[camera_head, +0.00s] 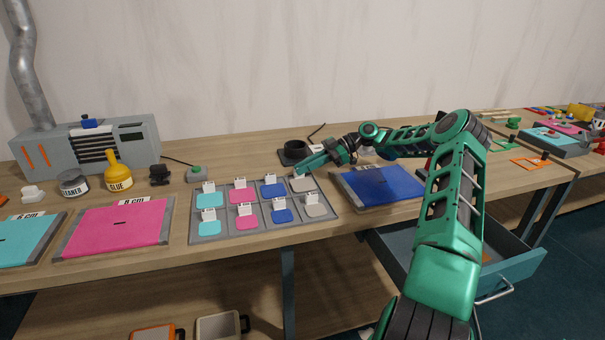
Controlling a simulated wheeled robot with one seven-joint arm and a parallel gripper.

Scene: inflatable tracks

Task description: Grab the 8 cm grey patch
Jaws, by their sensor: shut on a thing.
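A grey sectioned tray (226,219) on the table holds two rows of round-edged patches with white tags: cyan, pink, blue and grey. One grey patch (302,184) is at the tray's back right, and another grey patch (315,209) is at its front right. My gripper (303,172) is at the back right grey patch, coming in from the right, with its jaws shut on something. The patch's tag is hidden behind the gripper. The size marks on the tags are too small to read.
A blue sheet (382,185) lies right of the tray, under my arm. A pink sheet (118,225) marked 8 CM lies left. A yellow glue bottle (118,172), a jar (74,184) and a grey machine (88,146) stand back left. An open drawer (500,272) juts out front right.

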